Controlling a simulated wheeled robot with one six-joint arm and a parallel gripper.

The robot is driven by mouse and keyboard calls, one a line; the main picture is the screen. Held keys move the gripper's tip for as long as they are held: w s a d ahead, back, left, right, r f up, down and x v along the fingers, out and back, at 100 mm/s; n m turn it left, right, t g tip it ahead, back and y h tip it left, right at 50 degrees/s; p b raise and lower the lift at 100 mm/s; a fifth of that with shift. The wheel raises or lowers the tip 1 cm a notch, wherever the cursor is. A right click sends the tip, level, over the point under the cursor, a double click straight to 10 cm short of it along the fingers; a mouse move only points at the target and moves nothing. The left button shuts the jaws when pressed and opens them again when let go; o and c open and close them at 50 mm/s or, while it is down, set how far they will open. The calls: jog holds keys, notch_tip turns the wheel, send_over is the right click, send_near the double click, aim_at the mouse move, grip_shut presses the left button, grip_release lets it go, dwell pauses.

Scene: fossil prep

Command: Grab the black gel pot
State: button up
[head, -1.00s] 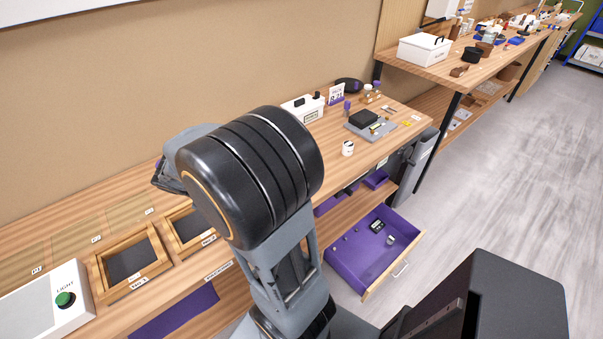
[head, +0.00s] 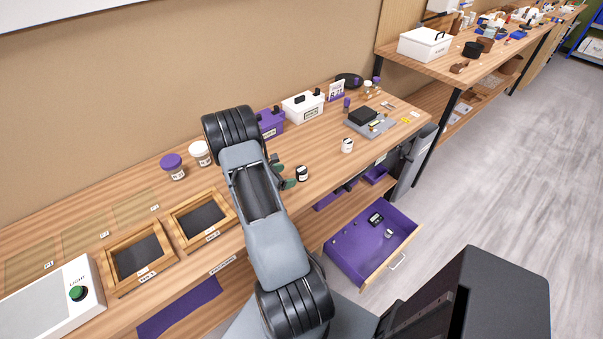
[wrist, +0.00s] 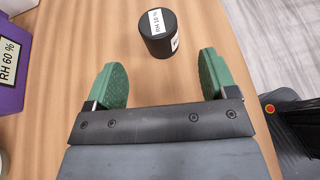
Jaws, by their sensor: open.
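The black gel pot (head: 302,173) stands upright on the wooden bench near its front edge, with a white label on its side. In the wrist view the black pot (wrist: 158,42) is at the top middle, just ahead of the fingertips and in line with the gap between them. My gripper (head: 284,171) is open and empty beside the pot, low over the bench. In the wrist view its two green finger pads (wrist: 163,75) are spread wide, with bare wood between them. The pot appears apart from both fingers.
A white pot (head: 347,145) stands right of the black one. A purple box (head: 270,122) and a white box (head: 303,106) stand behind. Purple-lidded and white-lidded jars (head: 173,167) and wooden trays (head: 204,218) are to the left. An open purple drawer (head: 362,258) juts out below the bench.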

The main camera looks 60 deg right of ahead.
aim_at(297, 173)
jog(key=shift+p+x, duration=1.05)
jog(key=shift+x, duration=3)
jog(key=c, duration=1)
